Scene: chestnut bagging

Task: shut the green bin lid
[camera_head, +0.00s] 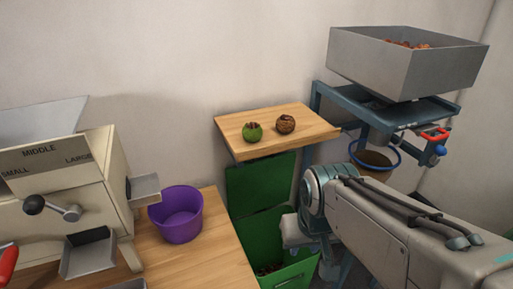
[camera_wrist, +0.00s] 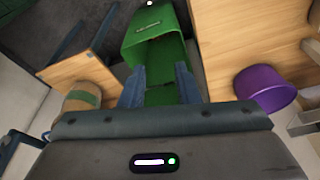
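The green bin (camera_head: 288,272) stands on the floor below the small wooden shelf, with some brown contents low inside. Its green lid (camera_head: 262,187) stands open, upright at the back against the wall side. In the wrist view the bin (camera_wrist: 152,28) is ahead at the top, and a green surface that looks like the lid (camera_wrist: 160,97) lies between my fingers. My gripper (camera_wrist: 159,86) has its two fingers apart with a gap between them. In the head view my arm covers the right part of the bin, and the fingertips cannot be made out. Contact with the lid cannot be told.
A purple bucket (camera_head: 176,214) stands on the table (camera_head: 205,262) at left, beside a sorting machine (camera_head: 60,190). A metal hopper (camera_head: 385,62) stands at right.

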